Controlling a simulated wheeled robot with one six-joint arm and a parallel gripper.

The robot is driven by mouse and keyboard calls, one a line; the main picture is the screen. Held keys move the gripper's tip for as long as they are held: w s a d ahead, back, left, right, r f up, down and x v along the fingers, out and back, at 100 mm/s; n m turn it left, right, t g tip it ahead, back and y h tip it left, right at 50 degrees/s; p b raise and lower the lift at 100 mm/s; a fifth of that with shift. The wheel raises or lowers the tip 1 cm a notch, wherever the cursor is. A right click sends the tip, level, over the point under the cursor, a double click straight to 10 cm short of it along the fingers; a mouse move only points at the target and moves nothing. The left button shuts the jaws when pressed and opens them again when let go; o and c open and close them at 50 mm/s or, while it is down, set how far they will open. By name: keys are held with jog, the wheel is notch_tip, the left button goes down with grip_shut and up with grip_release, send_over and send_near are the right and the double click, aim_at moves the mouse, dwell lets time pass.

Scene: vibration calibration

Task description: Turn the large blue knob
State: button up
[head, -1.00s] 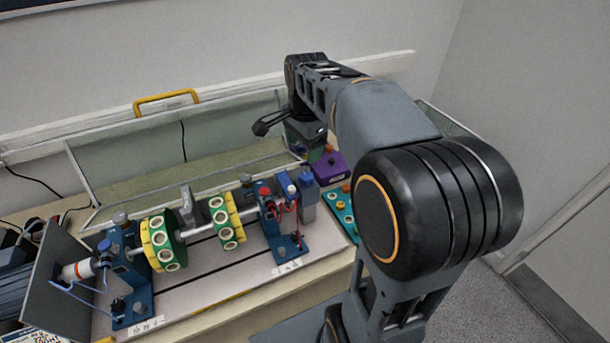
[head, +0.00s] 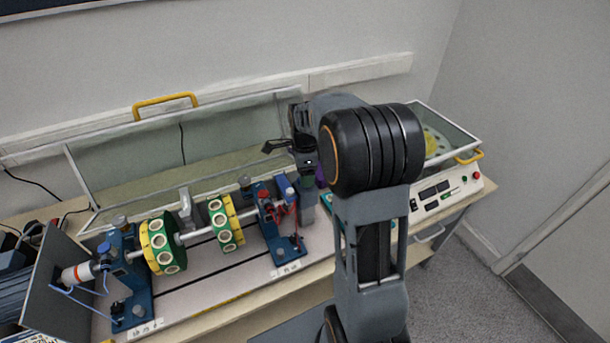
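My gripper (head: 304,168) is at the back right of the test rig, partly hidden by my own arm. Its fingers are too small and dark to show whether they are open or shut. A blue block-like part (head: 284,186) stands by the right stand, just below and left of my gripper. I cannot tell which is the large blue knob, or whether it is hidden behind my arm. A teal board (head: 338,210) beside the rig is mostly covered by my arm.
The rig's shaft carries green and yellow discs (head: 222,222). A clear cover with a yellow handle (head: 165,99) stands open behind it. A control panel (head: 445,195) with a red button lies right of my arm. A purple box (head: 320,178) is mostly hidden.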

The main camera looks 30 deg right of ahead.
jog(key=shift+f, duration=1.2)
jog(key=shift+c, duration=0.4)
jog(key=c, duration=0.8)
jog(key=shift+c, duration=0.2)
